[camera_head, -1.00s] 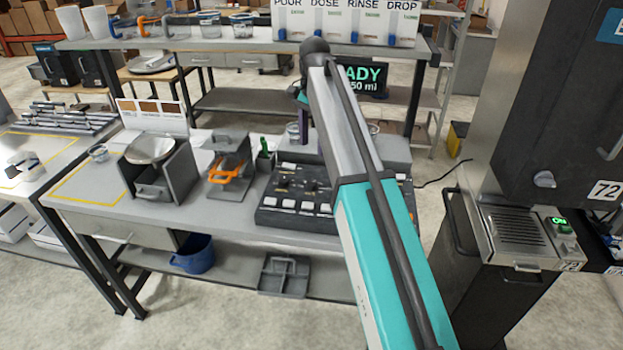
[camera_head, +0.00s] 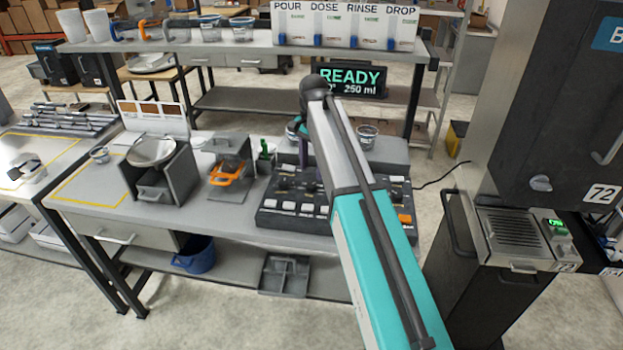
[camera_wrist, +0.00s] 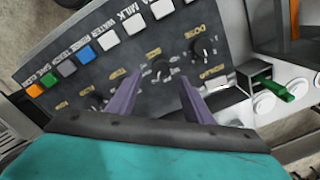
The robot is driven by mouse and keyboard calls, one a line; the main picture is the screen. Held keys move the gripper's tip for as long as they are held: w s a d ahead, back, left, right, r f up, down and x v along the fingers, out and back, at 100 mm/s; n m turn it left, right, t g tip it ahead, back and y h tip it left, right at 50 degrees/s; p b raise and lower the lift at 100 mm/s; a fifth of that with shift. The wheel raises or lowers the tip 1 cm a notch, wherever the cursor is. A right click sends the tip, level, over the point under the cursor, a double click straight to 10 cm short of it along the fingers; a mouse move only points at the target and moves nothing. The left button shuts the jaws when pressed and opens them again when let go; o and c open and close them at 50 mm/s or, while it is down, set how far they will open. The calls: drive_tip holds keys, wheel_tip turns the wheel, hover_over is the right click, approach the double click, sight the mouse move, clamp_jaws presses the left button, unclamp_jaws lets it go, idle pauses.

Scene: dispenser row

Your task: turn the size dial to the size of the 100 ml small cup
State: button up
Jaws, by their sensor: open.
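A black control panel (camera_head: 290,222) with several dials and rows of buttons lies on the bench. My open gripper (camera_wrist: 155,84) hangs over it, its two purple fingers apart and empty. In the wrist view a black dial (camera_wrist: 160,70) sits just past the gap between the fingertips; its label is too blurred to read. A dial marked DOSE (camera_wrist: 201,47) is to its right. I cannot tell which is the size dial. The display (camera_head: 352,82) reads READY and 250 ml. Small glass cups stand on the shelf (camera_head: 242,29) and behind the panel (camera_head: 367,136); I cannot tell which is 100 ml.
A grey stand with an orange-handled piece (camera_head: 226,173) and a scale-like box with a bowl (camera_head: 152,152) stand left of the panel. A green-handled item (camera_wrist: 280,90) is beside the panel. A tall dark machine (camera_head: 550,110) stands at the right. The bench front left is clear.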

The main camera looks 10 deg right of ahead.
sight(312, 185)
drive_tip(key=shift+a+f+p, duration=0.1)
drive_tip(key=shift+f+p, duration=0.55)
drive_tip(key=shift+f, duration=2.3)
drive_tip(key=shift+c, duration=0.4)
drive_tip(key=c, duration=1)
